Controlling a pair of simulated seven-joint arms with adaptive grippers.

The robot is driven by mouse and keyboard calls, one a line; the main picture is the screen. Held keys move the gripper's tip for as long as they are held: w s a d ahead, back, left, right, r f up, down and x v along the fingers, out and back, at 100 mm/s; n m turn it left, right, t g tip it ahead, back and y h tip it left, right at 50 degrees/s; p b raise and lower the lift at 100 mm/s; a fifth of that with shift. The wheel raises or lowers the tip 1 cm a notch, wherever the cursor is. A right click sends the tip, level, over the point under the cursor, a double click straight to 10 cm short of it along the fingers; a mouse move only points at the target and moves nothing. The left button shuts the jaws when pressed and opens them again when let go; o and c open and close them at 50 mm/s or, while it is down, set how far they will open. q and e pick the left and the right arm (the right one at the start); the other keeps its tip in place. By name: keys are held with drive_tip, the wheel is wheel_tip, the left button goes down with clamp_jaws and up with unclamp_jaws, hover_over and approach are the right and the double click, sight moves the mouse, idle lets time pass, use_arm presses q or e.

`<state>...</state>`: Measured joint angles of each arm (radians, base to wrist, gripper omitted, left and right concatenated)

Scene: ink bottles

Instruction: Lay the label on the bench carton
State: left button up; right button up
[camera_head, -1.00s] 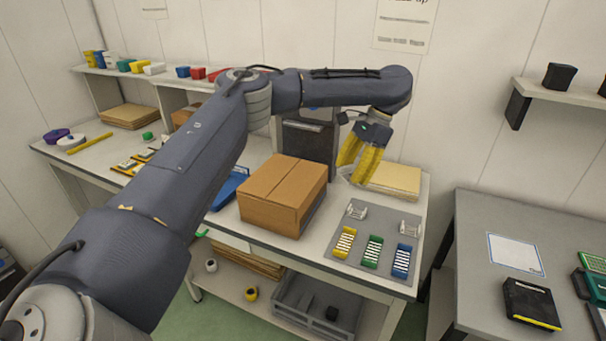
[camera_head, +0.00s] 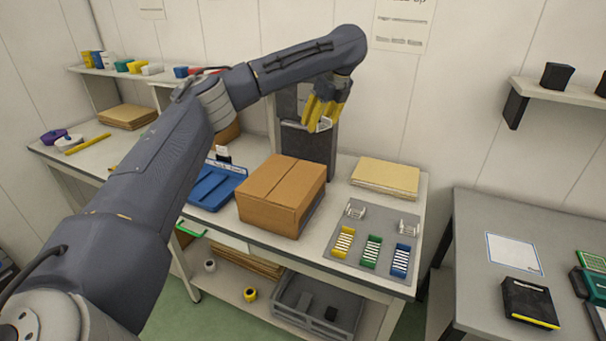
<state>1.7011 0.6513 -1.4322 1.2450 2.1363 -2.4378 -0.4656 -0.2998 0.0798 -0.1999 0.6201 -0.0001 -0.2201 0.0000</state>
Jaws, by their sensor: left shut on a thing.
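The bench carton (camera_head: 265,213) is a closed brown cardboard box with a taped top seam, standing on the middle of the bench. Its top is bare. My left gripper (camera_head: 318,125) is above and behind the carton, a little to its right, with yellow fingers pointing down. It is shut on a small white label (camera_head: 325,124), which is mostly hidden by the fingers. The label is clear of the carton. My right gripper is out of view.
A dark upright device (camera_head: 311,150) stands behind the carton. A blue tray (camera_head: 214,187) lies to its left. A stack of tan sheets (camera_head: 385,178) and a grey mat (camera_head: 352,234) with yellow, green and blue holders lie to the right.

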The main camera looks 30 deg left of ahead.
sight(305, 171)
use_arm(q)
drive_tip(key=w+a+r+m+t+h, duration=0.1)
drive_tip(key=a+m+t+h, duration=0.4)
drive_tip(key=m, duration=0.7)
drive_tip(key=shift+g+y, duration=0.7)
drive_tip(key=shift+g, duration=0.2)
drive_tip(key=f, duration=1.3)
drive_tip(key=a+f, duration=0.1)
drive_tip(key=f, duration=0.5)
drive_tip(key=shift+f, duration=0.35)
drive_tip(key=shift+f, duration=0.15)
drive_tip(key=o, duration=0.7)
drive_tip(key=shift+o, duration=0.2)
drive_tip(key=v, duration=1.2)
